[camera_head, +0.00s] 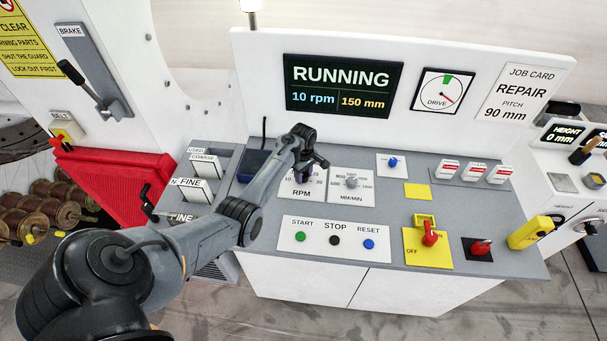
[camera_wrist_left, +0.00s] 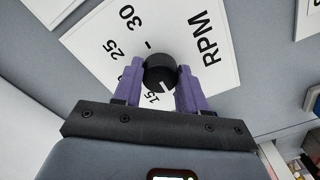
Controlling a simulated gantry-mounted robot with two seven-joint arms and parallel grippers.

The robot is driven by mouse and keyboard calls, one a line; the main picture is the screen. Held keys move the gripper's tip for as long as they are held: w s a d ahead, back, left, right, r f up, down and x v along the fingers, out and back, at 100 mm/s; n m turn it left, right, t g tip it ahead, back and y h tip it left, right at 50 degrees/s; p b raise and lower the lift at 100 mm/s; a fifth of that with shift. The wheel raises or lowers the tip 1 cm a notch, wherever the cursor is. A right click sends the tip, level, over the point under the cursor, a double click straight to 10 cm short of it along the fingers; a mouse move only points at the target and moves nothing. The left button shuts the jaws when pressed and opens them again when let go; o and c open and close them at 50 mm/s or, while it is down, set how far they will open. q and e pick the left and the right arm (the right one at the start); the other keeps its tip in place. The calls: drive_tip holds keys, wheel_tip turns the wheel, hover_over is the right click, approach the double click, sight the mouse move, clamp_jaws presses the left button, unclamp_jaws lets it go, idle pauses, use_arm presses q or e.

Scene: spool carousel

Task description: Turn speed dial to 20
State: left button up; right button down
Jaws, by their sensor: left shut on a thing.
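The speed dial is a black knob (camera_wrist_left: 160,68) on a white RPM plate (camera_wrist_left: 205,60), seen in the left wrist view. The numbers 15, 25 and 30 show around it; other marks are hidden by my fingers. My left gripper (camera_wrist_left: 163,78) has its purple fingers closed on both sides of the knob. A pale pointer mark shows on the knob's lower side, near the 15. In the head view my left gripper (camera_head: 314,164) is over the RPM plate (camera_head: 302,192) and hides the knob. The display (camera_head: 342,87) reads RUNNING, 10 rpm and 150 mm. My right gripper is not in view.
An MM/MIN dial (camera_head: 351,183) sits right of the RPM plate. Start, stop and reset buttons (camera_head: 335,240) are in front of it.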

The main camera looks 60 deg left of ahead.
use_arm(q)
drive_tip(key=m+p, duration=0.2)
drive_tip(key=m, duration=0.1)
drive_tip(key=shift+r, duration=0.2)
drive_tip(key=m+p, duration=0.2)
drive_tip(key=m, duration=0.2)
drive_tip(key=shift+m, duration=0.3)
drive_tip(key=m+p, duration=0.1)
drive_tip(key=m, duration=0.4)
drive_tip(key=shift+f, duration=0.15)
drive_tip(key=m, duration=0.3)
drive_tip(key=shift+m, duration=1)
drive_tip(key=o, duration=1.1)
drive_tip(key=shift+c, duration=0.2)
